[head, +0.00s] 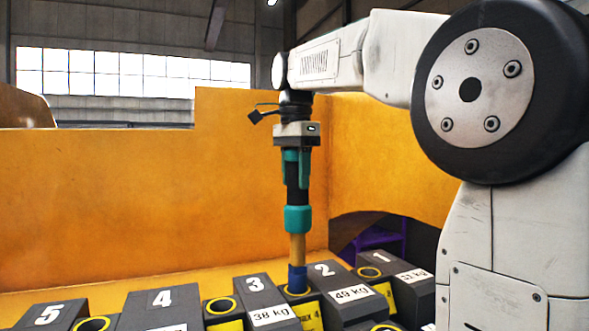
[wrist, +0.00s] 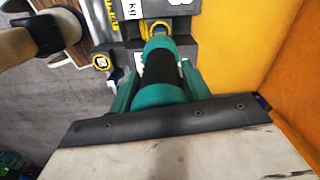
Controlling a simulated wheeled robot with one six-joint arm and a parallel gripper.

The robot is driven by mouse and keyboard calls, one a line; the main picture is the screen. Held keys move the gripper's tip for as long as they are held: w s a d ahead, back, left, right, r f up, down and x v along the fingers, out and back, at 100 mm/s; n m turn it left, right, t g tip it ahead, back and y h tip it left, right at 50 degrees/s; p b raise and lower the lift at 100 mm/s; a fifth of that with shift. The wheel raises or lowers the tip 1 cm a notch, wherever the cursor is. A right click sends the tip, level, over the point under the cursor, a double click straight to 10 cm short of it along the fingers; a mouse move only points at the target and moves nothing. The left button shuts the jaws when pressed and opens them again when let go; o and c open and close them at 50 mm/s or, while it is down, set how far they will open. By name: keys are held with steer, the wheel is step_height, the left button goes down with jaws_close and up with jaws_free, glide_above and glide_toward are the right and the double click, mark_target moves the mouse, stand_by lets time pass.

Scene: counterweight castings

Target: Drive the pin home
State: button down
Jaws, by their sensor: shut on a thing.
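My gripper (head: 298,172) points straight down, shut on a teal-handled tool (head: 298,218) with a black grip, which also shows in the wrist view (wrist: 160,95). A yellow-brown shaft (head: 298,248) runs upright below the teal part and ends in a blue piece (head: 297,276). I cannot tell whether the blue piece is the pin or part of the shaft. It stands at a yellow-ringed hole (head: 309,291) between the castings marked 3 (head: 257,283) and 2 (head: 325,270). How deep it sits is hidden.
Dark castings marked 5 (head: 50,311), 4 (head: 162,298) and 1 (head: 381,258) stand in the same row, with other yellow-ringed holes (head: 221,305) between them. A tall orange wall (head: 150,200) rises close behind. It also borders the right side of the wrist view (wrist: 285,60).

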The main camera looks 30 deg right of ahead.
mark_target(295, 155)
steer(key=shift+f, duration=2.2)
stand_by(2.2)
steer(key=shift+f, duration=0.4)
stand_by(0.4)
steer(key=shift+f, duration=0.55)
stand_by(0.3)
steer(key=shift+r, duration=5)
